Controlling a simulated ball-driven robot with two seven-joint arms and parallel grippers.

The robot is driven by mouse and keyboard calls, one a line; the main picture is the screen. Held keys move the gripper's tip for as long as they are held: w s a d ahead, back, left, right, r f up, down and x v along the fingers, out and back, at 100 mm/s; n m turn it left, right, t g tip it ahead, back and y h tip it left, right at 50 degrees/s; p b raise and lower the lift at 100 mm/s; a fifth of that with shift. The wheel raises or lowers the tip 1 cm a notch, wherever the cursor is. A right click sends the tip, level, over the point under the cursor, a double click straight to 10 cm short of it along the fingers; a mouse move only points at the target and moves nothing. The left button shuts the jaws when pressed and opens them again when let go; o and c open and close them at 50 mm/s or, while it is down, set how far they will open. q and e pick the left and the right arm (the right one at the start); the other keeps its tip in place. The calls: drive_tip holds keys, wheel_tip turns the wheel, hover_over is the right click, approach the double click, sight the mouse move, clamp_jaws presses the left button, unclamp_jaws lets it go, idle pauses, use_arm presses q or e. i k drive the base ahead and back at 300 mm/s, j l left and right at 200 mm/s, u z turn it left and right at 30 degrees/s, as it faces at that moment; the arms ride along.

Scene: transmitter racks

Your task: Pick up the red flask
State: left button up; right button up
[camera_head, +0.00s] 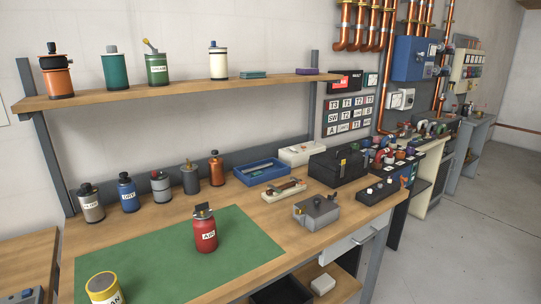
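The red flask (205,231) stands upright on the green mat (160,258) on the wooden workbench. It has a dark cap and a white label that seems to read "AIR". Nothing touches it, and its whole front is in plain sight. Neither of my grippers shows in the head view.
A yellow-topped can (103,287) stands at the mat's front left. Behind the mat is a row of several flasks, including a blue one (128,194). A shelf (180,88) with more flasks hangs above. A grey metal box (316,212) sits right of the mat.

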sight(204, 225)
drive_tip(key=i+l+u, duration=0.2)
drive_tip(key=l, duration=0.15)
drive_tip(key=i+l+u, duration=0.25)
drive_tip(key=l, duration=0.15)
drive_tip(key=l+u, duration=0.2)
drive_tip(key=l, duration=0.2)
drive_tip(key=i, duration=0.05)
